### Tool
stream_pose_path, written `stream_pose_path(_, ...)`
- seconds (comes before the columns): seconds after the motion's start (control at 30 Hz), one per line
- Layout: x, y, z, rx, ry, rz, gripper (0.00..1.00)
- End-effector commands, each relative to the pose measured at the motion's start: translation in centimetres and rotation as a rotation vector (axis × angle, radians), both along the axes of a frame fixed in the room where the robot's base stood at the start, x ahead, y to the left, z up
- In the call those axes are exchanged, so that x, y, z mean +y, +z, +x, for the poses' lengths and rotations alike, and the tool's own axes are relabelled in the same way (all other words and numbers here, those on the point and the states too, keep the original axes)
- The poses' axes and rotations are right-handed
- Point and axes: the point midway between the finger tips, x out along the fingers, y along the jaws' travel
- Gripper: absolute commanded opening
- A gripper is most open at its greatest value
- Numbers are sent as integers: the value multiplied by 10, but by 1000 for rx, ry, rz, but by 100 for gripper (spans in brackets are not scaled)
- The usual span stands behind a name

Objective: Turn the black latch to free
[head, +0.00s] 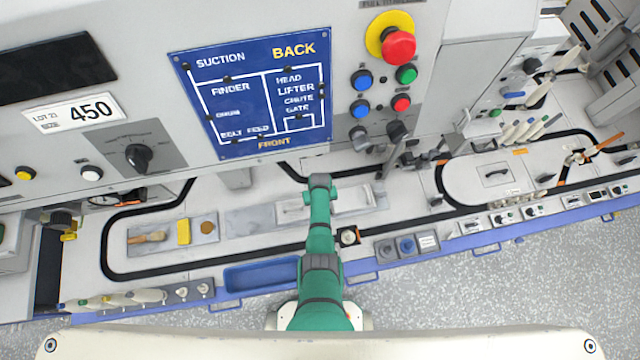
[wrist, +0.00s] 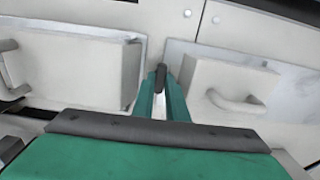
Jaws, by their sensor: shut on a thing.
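In the wrist view my gripper (wrist: 162,94) has its two green fingers close together, with a small black piece, which looks like the black latch (wrist: 161,76), between their tips. The jaws are shut on it. The latch stands in the gap between two pale box-shaped covers. In the head view my green arm reaches up to the pale machine bed, and its wrist hides the fingertips and the latch.
The left cover (wrist: 75,65) and the right cover (wrist: 235,88), with a grey handle (wrist: 235,103), stand close beside the fingers. A blue tray (head: 262,275) lies left of my arm. A blue sign panel (head: 250,95) rises behind.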

Motion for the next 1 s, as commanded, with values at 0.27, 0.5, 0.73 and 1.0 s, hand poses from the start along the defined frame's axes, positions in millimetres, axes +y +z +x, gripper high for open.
stream_pose_path(0.27,-2,-1,-2,5,0,-4,20)
stream_pose_path(0.5,-1,0,-1,3,0,-3,31)
stream_pose_path(0.73,-1,3,-1,1,0,-1,31)
stream_pose_path(1.0,-1,30,-1,-1,0,-2,31)
